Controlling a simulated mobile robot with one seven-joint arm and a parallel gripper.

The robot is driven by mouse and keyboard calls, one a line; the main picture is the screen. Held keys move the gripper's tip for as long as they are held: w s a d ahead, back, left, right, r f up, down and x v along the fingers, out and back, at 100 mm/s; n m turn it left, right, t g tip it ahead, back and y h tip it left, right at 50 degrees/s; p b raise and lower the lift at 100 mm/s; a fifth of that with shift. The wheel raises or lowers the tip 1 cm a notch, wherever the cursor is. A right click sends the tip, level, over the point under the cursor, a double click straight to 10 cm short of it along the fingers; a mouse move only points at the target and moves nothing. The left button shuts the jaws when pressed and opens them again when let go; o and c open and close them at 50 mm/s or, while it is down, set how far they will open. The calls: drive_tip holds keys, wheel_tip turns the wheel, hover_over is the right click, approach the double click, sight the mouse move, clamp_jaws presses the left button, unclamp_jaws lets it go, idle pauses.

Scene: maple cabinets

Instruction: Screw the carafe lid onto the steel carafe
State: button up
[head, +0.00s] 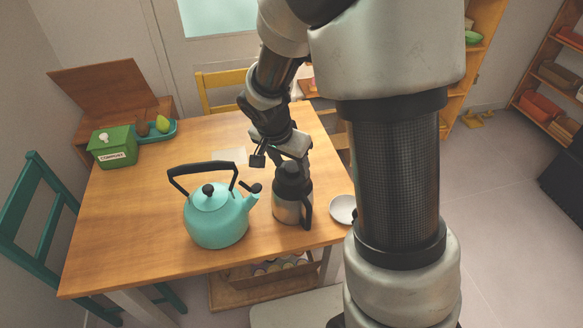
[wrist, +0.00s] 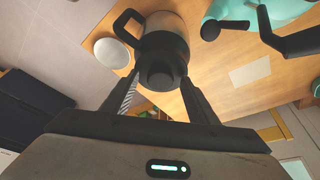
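The steel carafe (head: 288,211) stands upright on the wooden table, right of the kettle, with its black handle to the right. It also shows in the wrist view (wrist: 163,24). The black carafe lid (head: 291,169) is at the top of the carafe's dark neck; it shows between my fingers in the wrist view (wrist: 160,74). I cannot tell how tightly it is seated. My gripper (head: 281,158) is just above and around the lid, fingers spread on either side, with a visible gap at the left finger in the head view.
A turquoise kettle (head: 216,220) stands close to the left of the carafe. A white bowl (head: 343,209) is at the table's right edge. A green compost box (head: 112,147) and a teal tray (head: 160,133) sit at the far left. The table's left-middle is clear.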

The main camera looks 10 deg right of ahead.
drive_tip(key=p+v, duration=0.2)
drive_tip(key=v, duration=1.5)
drive_tip(key=s+d+r+n+t+y+p, duration=0.2)
drive_tip(key=s+d+r+n+p, duration=0.2)
drive_tip(key=s+r, duration=1)
drive_tip(key=s+n+p, duration=0.1)
drive_tip(key=n+p, duration=0.2)
drive_tip(key=n, duration=0.1)
drive_tip(key=shift+s+n+t+y+p, duration=0.2)
drive_tip(key=shift+n+t+y+p, duration=0.1)
drive_tip(key=shift+n+t+y, duration=0.1)
drive_tip(key=shift+d, duration=0.1)
